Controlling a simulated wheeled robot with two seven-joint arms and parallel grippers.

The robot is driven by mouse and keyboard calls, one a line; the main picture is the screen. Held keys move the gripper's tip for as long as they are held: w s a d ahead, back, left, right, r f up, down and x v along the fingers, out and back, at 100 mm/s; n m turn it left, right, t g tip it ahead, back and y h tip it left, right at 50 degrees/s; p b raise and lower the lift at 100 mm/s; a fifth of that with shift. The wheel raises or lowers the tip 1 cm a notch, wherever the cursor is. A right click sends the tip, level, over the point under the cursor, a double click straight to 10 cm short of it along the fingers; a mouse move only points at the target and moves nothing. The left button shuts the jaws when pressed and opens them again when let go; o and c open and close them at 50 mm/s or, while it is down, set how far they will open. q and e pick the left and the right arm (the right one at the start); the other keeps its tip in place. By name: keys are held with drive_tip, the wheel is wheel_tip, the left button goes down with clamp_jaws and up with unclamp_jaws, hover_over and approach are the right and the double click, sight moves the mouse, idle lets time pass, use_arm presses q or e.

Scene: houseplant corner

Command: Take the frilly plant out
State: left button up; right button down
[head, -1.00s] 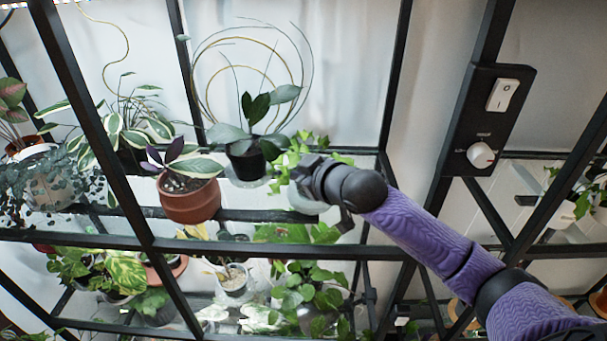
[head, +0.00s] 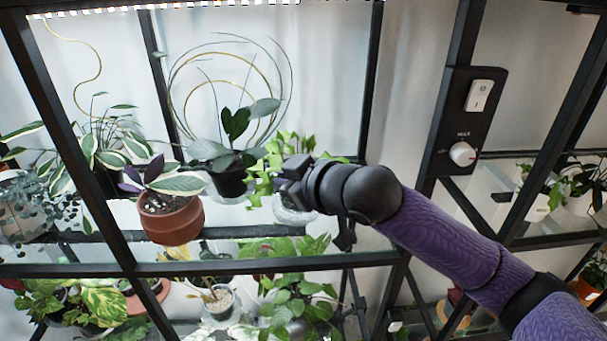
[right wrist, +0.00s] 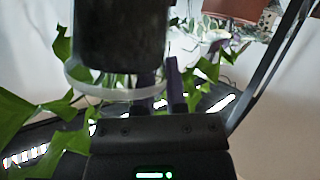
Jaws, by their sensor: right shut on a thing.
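The frilly plant (head: 262,170), with bright green lobed leaves, is at the right end of the upper shelf in the head view. My right gripper (head: 288,180) is among its leaves, coming from the right, and is shut on it. Its pot is mostly hidden behind my gripper. In the right wrist view, my right gripper's fingers (right wrist: 161,88) stand close together with green leaves (right wrist: 70,115) on both sides. My left gripper is not in view.
A black pot (head: 230,182) with a broad-leaved plant stands just left of the gripper; a terracotta pot (head: 172,222) is further left. A pale saucer (head: 292,214) lies below the gripper. Black frame bars (head: 250,264) cross in front. Leafy plants (head: 295,290) fill the lower shelf.

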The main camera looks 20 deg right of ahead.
use_arm(q)
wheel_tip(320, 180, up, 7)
drive_tip(key=p, duration=0.7)
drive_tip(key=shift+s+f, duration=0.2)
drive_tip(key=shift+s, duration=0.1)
use_arm(e)
drive_tip(key=s+a, duration=0.3)
drive_tip(key=s, duration=0.7)
drive_tip(key=shift+s, duration=0.35)
